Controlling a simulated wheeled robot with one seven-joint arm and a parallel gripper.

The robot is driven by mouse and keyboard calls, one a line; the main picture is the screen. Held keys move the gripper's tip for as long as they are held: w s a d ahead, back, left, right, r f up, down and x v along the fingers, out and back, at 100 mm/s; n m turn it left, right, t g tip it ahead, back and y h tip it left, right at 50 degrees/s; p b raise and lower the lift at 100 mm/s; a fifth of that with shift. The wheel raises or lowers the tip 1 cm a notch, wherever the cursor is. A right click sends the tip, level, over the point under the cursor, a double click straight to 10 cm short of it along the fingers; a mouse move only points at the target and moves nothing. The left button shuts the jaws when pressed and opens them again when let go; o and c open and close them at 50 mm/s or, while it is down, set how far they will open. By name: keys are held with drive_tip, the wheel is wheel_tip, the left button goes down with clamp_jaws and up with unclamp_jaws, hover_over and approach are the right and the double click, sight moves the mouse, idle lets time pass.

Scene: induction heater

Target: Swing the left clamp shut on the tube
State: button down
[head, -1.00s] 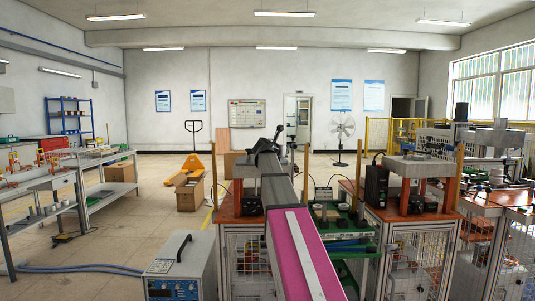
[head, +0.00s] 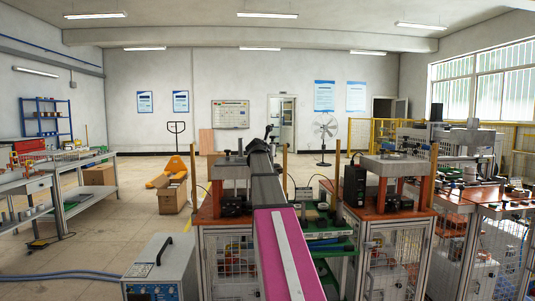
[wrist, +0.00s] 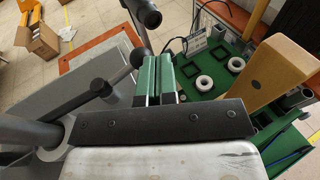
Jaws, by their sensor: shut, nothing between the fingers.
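My gripper (wrist: 158,80) is shut with nothing between its green fingers in the wrist view. In the head view its dark end shows at the far end of my pink and grey arm (head: 285,250), in front of the left orange-topped station (head: 215,212). Left of the fingers in the wrist view, a dark rod with a ball-like joint (wrist: 100,87) lies over a grey plate. A dark bar with a round end (wrist: 149,18) stands just beyond the fingers. I cannot tell whether these belong to the left clamp. I cannot identify the tube.
A wooden post (wrist: 265,72) stands close on the right in the wrist view. A green tray (wrist: 215,75) with white rings lies beyond the fingers. A power unit with a carry handle (head: 153,270) stands at the front left. Open floor (head: 125,220) lies to the left.

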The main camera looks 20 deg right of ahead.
drive_tip(key=shift+w+d, duration=0.4)
drive_tip(key=shift+w, duration=0.05)
drive_tip(key=shift+d, duration=0.1)
idle(0.5)
